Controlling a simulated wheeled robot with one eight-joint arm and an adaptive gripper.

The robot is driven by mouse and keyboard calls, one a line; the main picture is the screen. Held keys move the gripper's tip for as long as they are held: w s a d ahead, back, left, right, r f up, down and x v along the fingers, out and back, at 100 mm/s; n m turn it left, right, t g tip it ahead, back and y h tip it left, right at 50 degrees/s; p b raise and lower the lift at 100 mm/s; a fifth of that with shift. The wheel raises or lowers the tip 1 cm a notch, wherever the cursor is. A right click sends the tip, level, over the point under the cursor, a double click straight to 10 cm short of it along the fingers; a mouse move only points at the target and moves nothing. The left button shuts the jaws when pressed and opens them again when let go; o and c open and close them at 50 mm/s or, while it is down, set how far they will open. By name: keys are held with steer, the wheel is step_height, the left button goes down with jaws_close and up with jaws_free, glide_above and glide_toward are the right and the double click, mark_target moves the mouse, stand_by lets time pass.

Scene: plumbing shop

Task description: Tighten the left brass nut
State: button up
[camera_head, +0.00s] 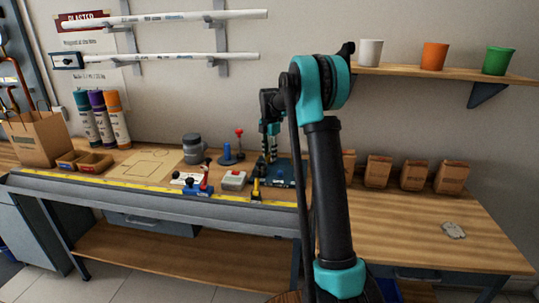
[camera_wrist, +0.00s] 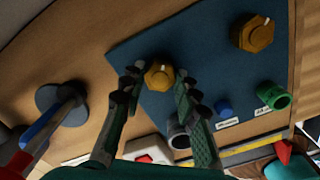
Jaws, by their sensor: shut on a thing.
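Two brass hex nuts sit on a dark blue board (camera_wrist: 205,50) in the wrist view. The left brass nut (camera_wrist: 160,76) is between the fingertips of my gripper (camera_wrist: 158,84), which is shut on it. Each nut has a pale mark on top. The right brass nut (camera_wrist: 252,33) stands apart, farther to the right. In the head view my gripper (camera_head: 269,143) reaches down over the blue board (camera_head: 298,172); the nuts are too small or hidden to make out there.
A green pipe piece (camera_wrist: 274,97) and a blue cap (camera_wrist: 223,107) are on the board's right side, near white labels. A round-based stand (camera_wrist: 62,103) is left of my gripper. A white box with a red button (camera_head: 233,180) lies near the bench front. Paper bags (camera_head: 413,174) stand right.

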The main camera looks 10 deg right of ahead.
steer(key=m, duration=1.7)
steer(key=shift+m, duration=0.4)
steer(key=m, duration=0.3)
steer(key=shift+m, duration=0.3)
steer(key=m, duration=0.6)
steer(key=shift+m, duration=0.3)
steer(key=o, duration=1.2)
steer(key=shift+c, duration=0.2)
